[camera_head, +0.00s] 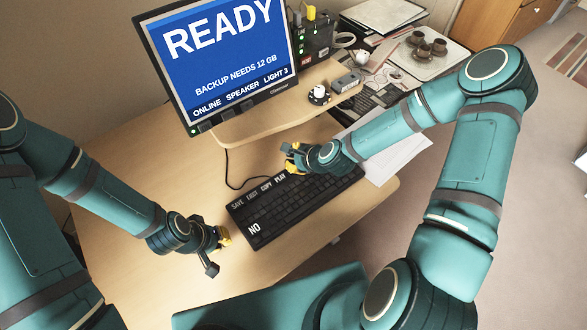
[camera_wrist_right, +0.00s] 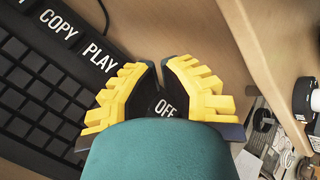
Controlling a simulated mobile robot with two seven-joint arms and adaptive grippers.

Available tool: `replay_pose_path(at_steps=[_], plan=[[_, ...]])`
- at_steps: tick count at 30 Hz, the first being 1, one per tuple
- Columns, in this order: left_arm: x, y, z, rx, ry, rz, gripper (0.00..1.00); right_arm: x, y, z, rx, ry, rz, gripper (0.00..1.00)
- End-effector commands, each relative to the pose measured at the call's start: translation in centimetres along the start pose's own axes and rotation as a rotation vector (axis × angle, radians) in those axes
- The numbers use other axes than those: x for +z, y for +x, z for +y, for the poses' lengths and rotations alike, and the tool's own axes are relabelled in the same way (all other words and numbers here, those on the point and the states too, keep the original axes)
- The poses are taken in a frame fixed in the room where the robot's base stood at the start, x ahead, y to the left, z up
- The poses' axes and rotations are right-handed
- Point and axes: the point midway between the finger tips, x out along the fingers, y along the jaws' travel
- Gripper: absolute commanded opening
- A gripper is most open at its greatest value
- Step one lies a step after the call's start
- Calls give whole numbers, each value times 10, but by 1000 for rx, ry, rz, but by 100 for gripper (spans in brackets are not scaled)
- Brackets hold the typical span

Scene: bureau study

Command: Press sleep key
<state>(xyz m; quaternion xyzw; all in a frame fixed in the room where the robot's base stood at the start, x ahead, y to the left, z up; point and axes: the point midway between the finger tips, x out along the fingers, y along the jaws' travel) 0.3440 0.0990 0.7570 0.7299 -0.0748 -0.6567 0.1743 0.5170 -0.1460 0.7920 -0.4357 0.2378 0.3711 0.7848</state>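A black keyboard (camera_head: 285,207) with large white-lettered keys lies on the wooden desk. Its back row reads SAVE, another small label, COPY and PLAY, with NO at the front left. No key marked sleep is legible. In the right wrist view, an OFF key (camera_wrist_right: 165,107) shows between the yellow-padded fingers of my right gripper (camera_wrist_right: 160,65), beyond the PLAY key (camera_wrist_right: 100,62). The fingers are slightly apart with nothing held. In the head view my right gripper (camera_head: 290,158) covers the keyboard's far back corner; contact is unclear. My left gripper (camera_head: 222,238) is left of the keyboard, its fingers mostly hidden.
A monitor (camera_head: 225,60) reading READY and BACKUP NEEDS 12 GB stands behind the keyboard. A raised wooden shelf (camera_head: 270,118) lies behind my right gripper. Papers (camera_head: 395,155) lie to the right. The desk's left part (camera_head: 130,165) is clear.

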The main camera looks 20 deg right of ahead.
Motion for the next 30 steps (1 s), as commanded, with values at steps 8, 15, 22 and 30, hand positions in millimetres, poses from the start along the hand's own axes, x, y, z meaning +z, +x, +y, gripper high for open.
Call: replay_pose_path(at_steps=[8,15,22,30], plan=[[0,0,0,0,0,0,0,0,0,0,0,0,0,0],[0,0,0,0,0,0,0,0,0,0,0,0,0,0],[0,1,0,0,0,0,0,-1,1,1,0,0,0,0],[1,8,-3,0,0,0,0,-5,7,5,0,1,0,0]])
